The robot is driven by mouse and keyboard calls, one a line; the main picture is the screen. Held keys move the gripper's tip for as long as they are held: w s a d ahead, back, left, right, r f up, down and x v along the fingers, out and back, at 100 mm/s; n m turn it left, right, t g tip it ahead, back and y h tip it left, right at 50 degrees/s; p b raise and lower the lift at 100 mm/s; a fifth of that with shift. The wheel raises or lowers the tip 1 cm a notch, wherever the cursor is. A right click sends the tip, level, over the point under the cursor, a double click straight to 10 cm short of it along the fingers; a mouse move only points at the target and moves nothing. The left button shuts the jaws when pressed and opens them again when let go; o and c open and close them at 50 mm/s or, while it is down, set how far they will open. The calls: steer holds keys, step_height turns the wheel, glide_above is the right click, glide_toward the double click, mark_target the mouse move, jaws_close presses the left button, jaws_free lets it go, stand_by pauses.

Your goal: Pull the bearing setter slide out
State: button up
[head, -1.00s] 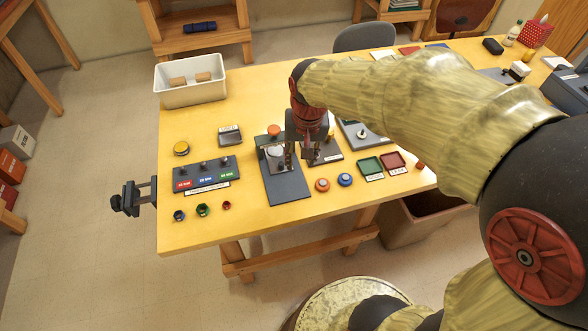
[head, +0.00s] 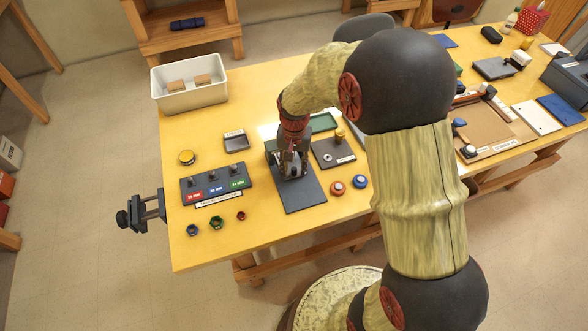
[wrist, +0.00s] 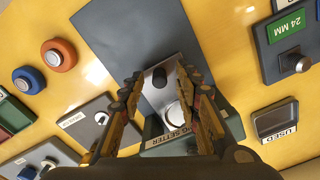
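The bearing setter has a dark grey base plate (head: 303,197), which also shows in the wrist view (wrist: 120,40). In the wrist view its label (wrist: 168,137) reads partly "NG SETTER". A bright metal slide plate (wrist: 181,72) lies between my fingers, with a small dark knob (wrist: 158,77) on it and a pale round disc (wrist: 177,113) behind the knob. My gripper (wrist: 160,74) is open, one finger on each side of the knob, with gaps showing. In the head view my gripper (head: 292,172) is over the setter and hides most of it.
A nut gauge block (head: 215,183) with coloured labels stands left of the setter. A grey plate with a pin (head: 333,152) stands right. Red (head: 337,188) and blue (head: 360,182) round pieces lie front right. A white bin (head: 190,85) stands at the back left.

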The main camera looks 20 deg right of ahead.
steer(key=shift+f, duration=0.35)
steer(key=shift+c, duration=0.3)
steer(key=c, duration=0.8)
jaws_close()
